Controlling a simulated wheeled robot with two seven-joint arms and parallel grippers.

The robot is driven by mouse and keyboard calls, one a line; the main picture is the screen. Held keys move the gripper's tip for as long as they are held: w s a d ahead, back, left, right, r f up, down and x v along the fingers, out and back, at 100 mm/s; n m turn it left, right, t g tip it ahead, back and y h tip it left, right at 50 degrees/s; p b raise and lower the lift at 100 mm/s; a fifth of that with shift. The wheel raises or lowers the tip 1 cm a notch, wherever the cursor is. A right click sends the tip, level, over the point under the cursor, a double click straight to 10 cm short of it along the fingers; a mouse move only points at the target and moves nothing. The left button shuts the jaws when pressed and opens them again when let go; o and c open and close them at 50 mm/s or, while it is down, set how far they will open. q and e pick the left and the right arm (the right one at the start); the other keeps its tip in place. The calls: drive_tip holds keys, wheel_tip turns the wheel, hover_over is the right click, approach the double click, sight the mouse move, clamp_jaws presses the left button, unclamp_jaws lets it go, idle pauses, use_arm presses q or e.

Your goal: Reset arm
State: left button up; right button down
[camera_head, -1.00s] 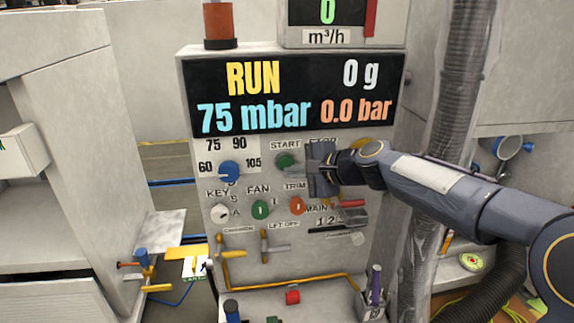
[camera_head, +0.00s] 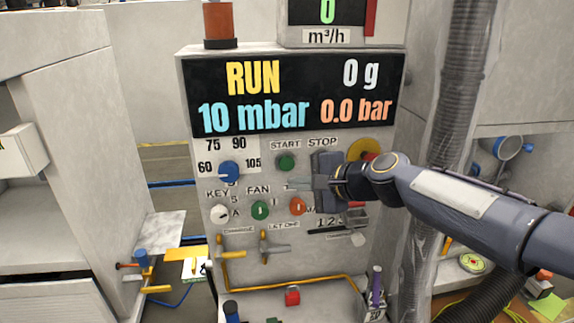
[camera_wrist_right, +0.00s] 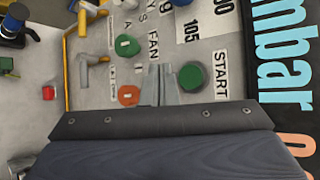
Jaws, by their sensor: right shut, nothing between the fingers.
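My right arm comes in from the right in the head view. Its gripper (camera_head: 297,184) is shut and empty, in front of the control panel (camera_head: 235,245). The fingertips are just below the green START button (camera_head: 286,162) and above the orange knob (camera_head: 298,206). In the right wrist view the closed fingers (camera_wrist_right: 158,85) point between the START button (camera_wrist_right: 191,78) and the orange knob (camera_wrist_right: 129,95). I cannot tell whether the tips touch the panel. The gripper body hides part of the panel around the STOP label. My left gripper is not in view.
The display (camera_head: 290,95) reads RUN, 0 g, 10 mbar and 0.0 bar. A blue knob (camera_head: 229,171), a green FAN knob (camera_head: 260,210) and yellow and grey levers (camera_head: 264,247) stick out from the panel. A ribbed hose (camera_head: 463,85) stands behind the arm.

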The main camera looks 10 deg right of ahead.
drive_tip(key=s+d+f+n+g+h, duration=0.1)
drive_tip(key=s+f+n, duration=0.3)
drive_tip(key=s, duration=0.6)
drive_tip(key=s+d+f+n+g+h, duration=0.2)
drive_tip(key=s+d+f+n, duration=0.2)
drive_tip(key=s, duration=0.6)
drive_tip(key=s+d+f+n+g+h, duration=0.1)
drive_tip(key=s+d+f+n, duration=0.2)
drive_tip(key=s+f, duration=0.5)
drive_tip(key=shift+s+n+h, duration=0.3)
drive_tip(key=shift+s+n, duration=0.3)
drive_tip(key=shift+s, duration=0.6)
